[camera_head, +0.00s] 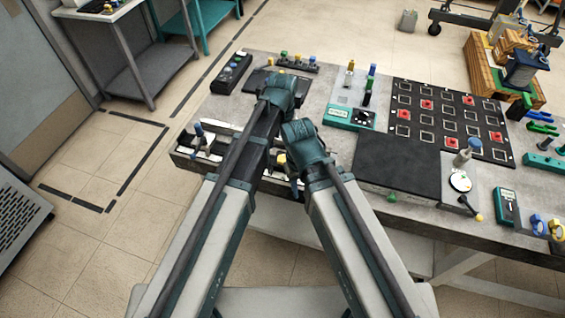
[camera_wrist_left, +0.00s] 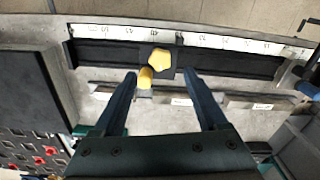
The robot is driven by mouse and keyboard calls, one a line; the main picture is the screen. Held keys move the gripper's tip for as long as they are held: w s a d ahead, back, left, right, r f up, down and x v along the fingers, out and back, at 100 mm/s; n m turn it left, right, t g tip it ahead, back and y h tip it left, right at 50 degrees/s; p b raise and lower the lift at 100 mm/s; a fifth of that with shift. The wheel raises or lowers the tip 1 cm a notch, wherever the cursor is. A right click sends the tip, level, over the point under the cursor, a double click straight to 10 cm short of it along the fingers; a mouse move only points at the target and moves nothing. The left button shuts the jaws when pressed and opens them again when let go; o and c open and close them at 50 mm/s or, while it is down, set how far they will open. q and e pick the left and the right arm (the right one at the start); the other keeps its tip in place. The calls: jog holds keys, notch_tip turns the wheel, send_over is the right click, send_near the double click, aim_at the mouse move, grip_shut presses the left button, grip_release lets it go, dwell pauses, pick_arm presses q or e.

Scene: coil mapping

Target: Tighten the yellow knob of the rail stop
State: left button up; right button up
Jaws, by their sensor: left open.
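The yellow knob (camera_wrist_left: 160,59) shows in the left wrist view as a lobed disc on the dark rail (camera_wrist_left: 225,60), just ahead of my left gripper's fingertips. A short yellow cylinder (camera_wrist_left: 145,77) sits beside it, towards the gripper. My left gripper (camera_wrist_left: 160,76) is open; its two dark blue fingers stand on either side of the knob's line, with nothing held between them. In the head view a bit of yellow (camera_head: 281,159) shows between my arms; the fingers there are mostly hidden. My right gripper's fingers cannot be made out behind its arm.
A white scale strip (camera_wrist_left: 235,43) runs along the rail. A blue-handled piece (camera_head: 199,131) stands at the rail's left. A black mat (camera_head: 397,165) and a board of small coils (camera_head: 440,115) lie to the right. The tiled floor (camera_head: 105,165) at left is clear.

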aim_at(283, 159)
pick_arm(q)
notch_tip(283, 159, down, 7)
jog(key=b, duration=0.6)
jog(key=shift+f, duration=0.2)
grip_shut()
